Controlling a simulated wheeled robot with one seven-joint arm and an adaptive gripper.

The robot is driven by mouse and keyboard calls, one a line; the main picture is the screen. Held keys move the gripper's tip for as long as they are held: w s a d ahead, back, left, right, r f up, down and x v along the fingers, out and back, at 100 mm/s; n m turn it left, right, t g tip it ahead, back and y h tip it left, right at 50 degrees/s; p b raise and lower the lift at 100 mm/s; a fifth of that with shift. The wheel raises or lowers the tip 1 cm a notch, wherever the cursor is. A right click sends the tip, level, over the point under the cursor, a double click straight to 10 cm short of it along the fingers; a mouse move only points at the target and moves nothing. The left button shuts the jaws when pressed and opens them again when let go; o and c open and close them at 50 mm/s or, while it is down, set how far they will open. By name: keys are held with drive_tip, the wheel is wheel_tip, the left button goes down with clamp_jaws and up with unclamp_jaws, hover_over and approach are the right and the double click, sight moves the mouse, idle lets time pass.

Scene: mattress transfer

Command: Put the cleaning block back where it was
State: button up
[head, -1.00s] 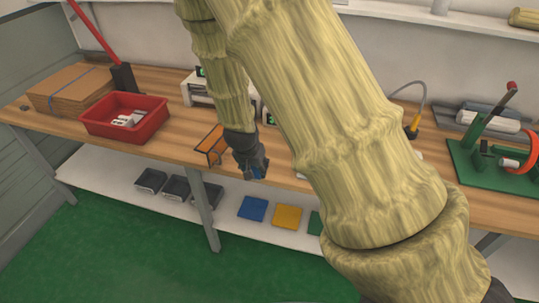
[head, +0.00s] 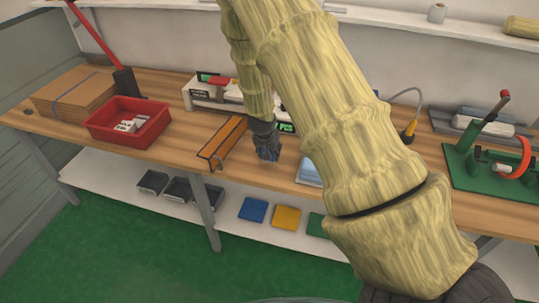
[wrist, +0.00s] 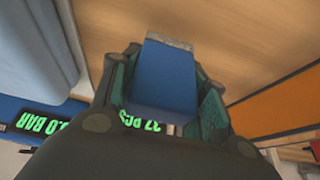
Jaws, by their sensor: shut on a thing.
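My gripper (head: 267,154) is over the front part of the wooden bench, to the right of a long orange-edged frame. In the wrist view my gripper (wrist: 165,95) is shut on the cleaning block (wrist: 165,78), a blue block with a grey strip along its far end. The block sits between the two finger pads, with bare wood beyond it. In the head view the block is mostly hidden by the gripper, and whether it touches the bench cannot be told.
The orange-edged frame (head: 226,139) lies left of my gripper. A pale blue item (head: 308,170) is right of it, partly behind my arm. Counters with green displays (head: 286,127) stand behind. A red bin (head: 128,122) is left, a green-based press (head: 490,165) right. Colored pads (head: 287,216) lie on the lower shelf.

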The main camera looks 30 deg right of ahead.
drive_tip(key=shift+f+p, duration=0.45)
drive_tip(key=shift+f, duration=0.95)
drive_tip(key=shift+r, duration=0.1)
drive_tip(key=o, duration=1.1)
drive_tip(key=shift+f, duration=0.2)
drive_tip(key=shift+o, duration=0.2)
drive_tip(key=shift+r, duration=0.1)
